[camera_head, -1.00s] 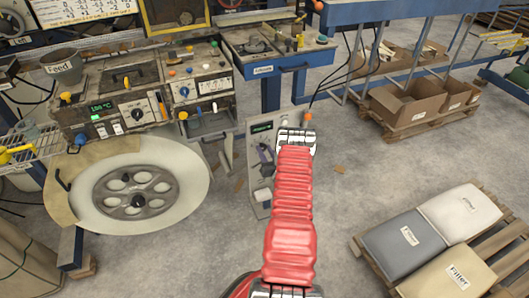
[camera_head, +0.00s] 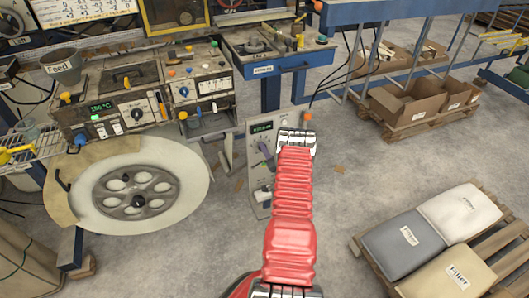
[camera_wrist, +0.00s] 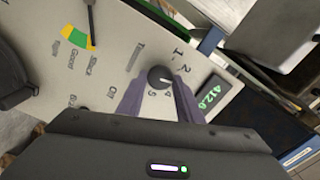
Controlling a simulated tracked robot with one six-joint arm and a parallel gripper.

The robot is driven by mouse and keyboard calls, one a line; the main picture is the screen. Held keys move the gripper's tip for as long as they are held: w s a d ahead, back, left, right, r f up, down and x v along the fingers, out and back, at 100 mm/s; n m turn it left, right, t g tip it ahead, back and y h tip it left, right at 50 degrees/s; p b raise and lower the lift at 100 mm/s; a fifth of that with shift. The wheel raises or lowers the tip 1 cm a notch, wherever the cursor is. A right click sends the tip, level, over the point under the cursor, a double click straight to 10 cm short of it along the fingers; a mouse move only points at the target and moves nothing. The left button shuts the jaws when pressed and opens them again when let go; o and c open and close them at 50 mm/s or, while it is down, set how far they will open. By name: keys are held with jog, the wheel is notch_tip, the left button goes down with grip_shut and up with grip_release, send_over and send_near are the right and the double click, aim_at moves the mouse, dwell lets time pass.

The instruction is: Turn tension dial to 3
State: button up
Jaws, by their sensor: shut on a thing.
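The tension dial (camera_wrist: 160,77) is a small black round knob on a light panel (camera_wrist: 120,35), seen in the wrist view. Printed numbers ring it; 1, 2, 4 and 5 are readable. Its white mark points right, between 2 and 4, where a finger hides the print. My gripper (camera_wrist: 159,88) has its two purple fingers on either side of the dial, closed on it. In the head view, my purple fingers (camera_head: 265,150) are at the upright panel (camera_head: 256,178), and my red arm partly hides it.
A green display (camera_wrist: 214,95) is lit beside the dial. A green and yellow gauge (camera_wrist: 77,37) is on the same panel. In the head view, a large roll (camera_head: 140,190) stands left of the panel. Sacks (camera_head: 405,240) lie on a pallet at the right, with bare floor between.

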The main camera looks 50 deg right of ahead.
jog(key=shift+w+a+f+m, duration=0.1)
jog(key=shift+w+m, duration=0.05)
jog(key=shift+m, duration=0.95)
jog(key=o, duration=0.8)
jog(key=shift+o, duration=1)
jog(key=v, duration=1.3)
jog(key=shift+s, duration=0.4)
